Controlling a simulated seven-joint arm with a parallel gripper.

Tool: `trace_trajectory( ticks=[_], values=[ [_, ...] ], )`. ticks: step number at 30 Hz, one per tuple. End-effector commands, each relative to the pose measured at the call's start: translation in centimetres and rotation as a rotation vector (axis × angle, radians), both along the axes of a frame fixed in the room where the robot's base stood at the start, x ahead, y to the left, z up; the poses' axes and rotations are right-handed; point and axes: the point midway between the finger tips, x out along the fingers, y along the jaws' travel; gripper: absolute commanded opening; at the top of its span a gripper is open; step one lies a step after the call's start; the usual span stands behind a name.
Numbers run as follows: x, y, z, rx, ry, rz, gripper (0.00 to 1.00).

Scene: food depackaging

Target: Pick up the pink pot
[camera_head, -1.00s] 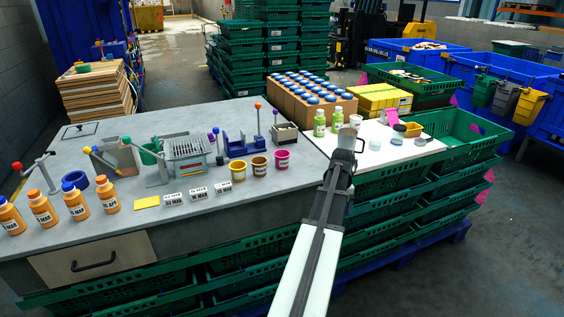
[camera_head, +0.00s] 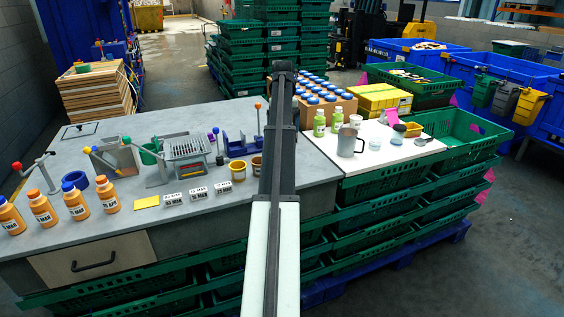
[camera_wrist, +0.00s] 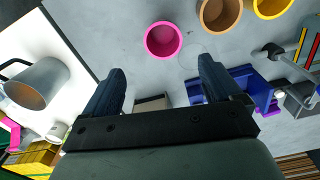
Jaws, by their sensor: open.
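The pink pot (camera_wrist: 163,40) stands on the grey worktop in the wrist view, seen from above, a little beyond the gap between my fingertips. In the head view my arm hides it. My gripper (camera_wrist: 162,82) is open and empty, its two dark fingers spread apart with the pot ahead of them and not between them. In the head view, my gripper's fingertips are hard to make out over the worktop.
A brown pot (camera_wrist: 220,12) and a yellow pot (camera_head: 238,170) stand beside the pink one. A blue holder (camera_wrist: 235,88) lies close to my right finger. A grey metal jug (camera_head: 349,142) stands on the white board at right. Green crates (camera_head: 400,190) lie below the board.

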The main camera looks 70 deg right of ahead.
Motion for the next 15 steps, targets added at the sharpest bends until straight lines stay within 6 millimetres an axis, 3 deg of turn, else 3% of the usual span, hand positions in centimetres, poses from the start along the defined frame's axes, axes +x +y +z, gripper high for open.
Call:
trace_trajectory(
  ticks=[5,15],
  values=[
    [0.0,0.1,-1.6,0.0,0.0,0.0,0.92],
    [-0.1,0.1,-7.2,0.001,0.001,0.0,0.92]
  ],
)
